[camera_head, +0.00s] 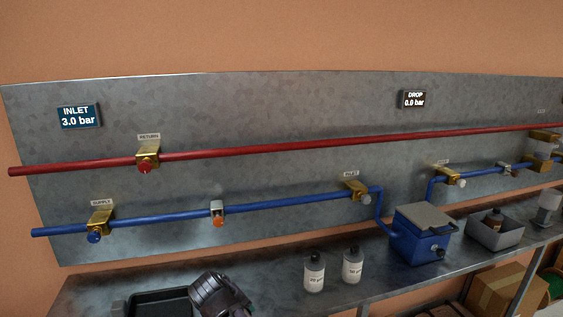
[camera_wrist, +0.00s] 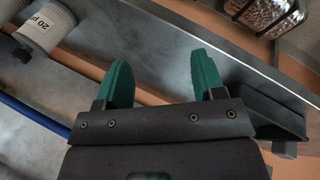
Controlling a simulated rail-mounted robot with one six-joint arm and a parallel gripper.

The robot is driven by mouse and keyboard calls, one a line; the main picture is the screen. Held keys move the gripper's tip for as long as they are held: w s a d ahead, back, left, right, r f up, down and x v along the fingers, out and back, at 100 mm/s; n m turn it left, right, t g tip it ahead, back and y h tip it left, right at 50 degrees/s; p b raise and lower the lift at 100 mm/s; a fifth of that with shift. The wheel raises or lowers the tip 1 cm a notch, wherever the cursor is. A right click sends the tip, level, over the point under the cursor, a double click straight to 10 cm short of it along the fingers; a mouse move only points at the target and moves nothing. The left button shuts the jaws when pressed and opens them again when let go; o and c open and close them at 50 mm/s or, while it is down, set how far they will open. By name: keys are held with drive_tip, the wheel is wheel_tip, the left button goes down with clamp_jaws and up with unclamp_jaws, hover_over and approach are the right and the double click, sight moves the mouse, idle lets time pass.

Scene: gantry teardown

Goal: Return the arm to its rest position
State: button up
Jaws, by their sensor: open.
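My gripper (camera_wrist: 163,82) shows in the wrist view with its two green fingertips spread apart. Nothing is between them. Below the fingers lie a bare grey metal surface and an orange-brown band. In the head view, a dark, shiny part of my arm (camera_head: 220,296) stands at the bottom edge, just right of a black tray (camera_head: 150,296). My fingertips cannot be made out there.
A bench carries two labelled bottles (camera_head: 314,272) (camera_head: 352,266), a blue box (camera_head: 415,238) and a grey bin (camera_head: 494,232). Red (camera_head: 300,147) and blue (camera_head: 270,205) pipes cross the wall panel.

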drive_tip(key=s+d+r+m+g+y+p, duration=0.1)
drive_tip(key=s+d+m, duration=0.3)
drive_tip(key=d, duration=1.1)
drive_tip(key=s+d+r+m+g+y+p, duration=0.1)
drive_tip(key=s+d+m+g+p, duration=0.1)
drive_tip(key=d, duration=1.3)
drive_tip(key=s+m+g, duration=0.1)
drive_tip(key=m, duration=0.1)
drive_tip(key=shift+s+d+m+g+y, duration=0.2)
drive_tip(key=shift+s+m+g+y, duration=0.1)
drive_tip(key=shift+s+y, duration=0.1)
